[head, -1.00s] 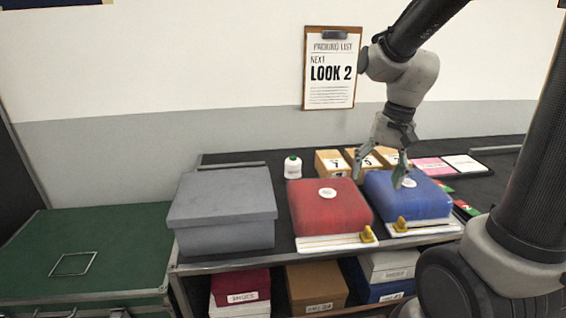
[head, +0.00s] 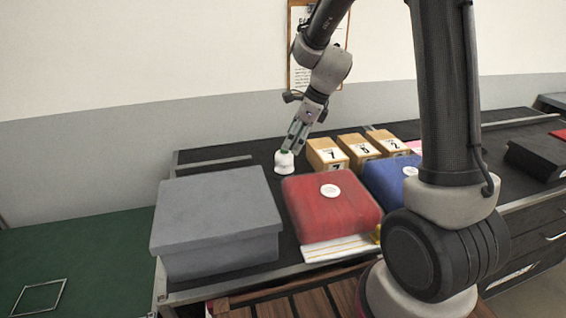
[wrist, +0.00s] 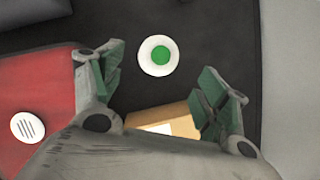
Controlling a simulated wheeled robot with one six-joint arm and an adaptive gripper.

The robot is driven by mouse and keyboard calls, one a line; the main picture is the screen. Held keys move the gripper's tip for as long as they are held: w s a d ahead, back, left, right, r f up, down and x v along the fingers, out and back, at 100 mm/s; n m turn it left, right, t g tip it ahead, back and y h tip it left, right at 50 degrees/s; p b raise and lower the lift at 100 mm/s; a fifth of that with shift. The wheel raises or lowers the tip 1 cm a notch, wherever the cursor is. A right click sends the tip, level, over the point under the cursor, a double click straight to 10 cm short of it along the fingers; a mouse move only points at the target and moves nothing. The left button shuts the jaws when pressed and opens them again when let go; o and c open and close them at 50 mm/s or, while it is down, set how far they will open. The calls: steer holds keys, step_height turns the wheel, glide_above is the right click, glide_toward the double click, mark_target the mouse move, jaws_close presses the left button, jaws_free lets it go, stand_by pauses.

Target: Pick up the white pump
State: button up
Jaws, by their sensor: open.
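A small white bottle-like item (head: 284,165) with a green top stands on the dark bench between the grey box and the numbered boxes. The wrist view shows it (wrist: 159,56) from above as a white disc with a green centre. I see no white shoe; I cannot tell whether the pump is inside a box. My gripper (head: 293,143) points down just above the white item, close to its top in the head view. In the wrist view my gripper (wrist: 163,70) is open and empty, its green-padded fingers apart on both sides, with the white item beyond the tips.
A grey lidded box (head: 217,215) stands at the left. A red box (head: 325,208) with a round white label is close by, and a blue box (head: 385,180) is to its right. Several tan numbered boxes (head: 327,153) stand behind. A green surface (head: 90,265) lies at far left.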

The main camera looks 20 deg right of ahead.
mark_target(285, 156)
steer(key=x, duration=0.7)
steer(key=shift+a+f, duration=0.15)
steer(key=shift+f, duration=0.05)
steer(key=shift+r, duration=0.1)
steer(key=c, duration=1.3)
